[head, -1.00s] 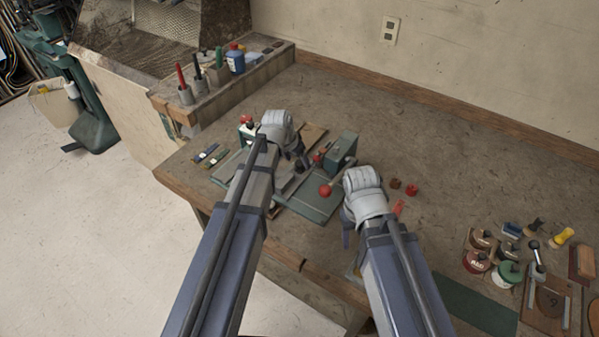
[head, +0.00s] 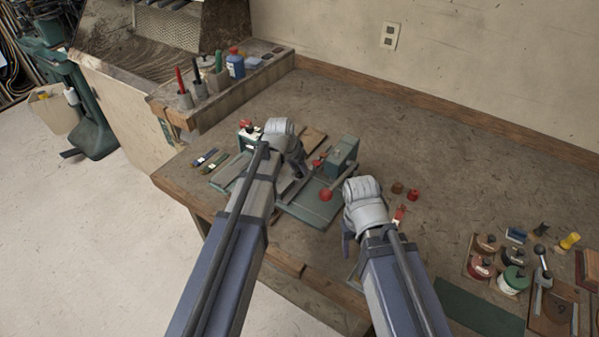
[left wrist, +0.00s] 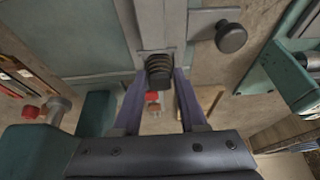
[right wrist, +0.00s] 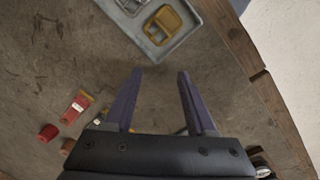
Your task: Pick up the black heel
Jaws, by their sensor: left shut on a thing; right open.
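The black heel (left wrist: 160,70) is a small dark ribbed block at the end of a grey metal channel in the left wrist view. My left gripper (left wrist: 160,76) is shut on it, one finger on each side. In the head view my left gripper (head: 298,168) is over the green and grey fixture, and my arm hides part of that place. I cannot tell whether the heel is lifted clear of the channel. My right gripper (right wrist: 154,73) is open and empty above bare bench.
A green press block (head: 343,153) and a red ball knob (head: 326,194) stand close right of my left gripper. A grey tray (right wrist: 195,14) with a brass buckle shows in the right wrist view. Tins (head: 481,266) stand at the right. The bench's back middle is clear.

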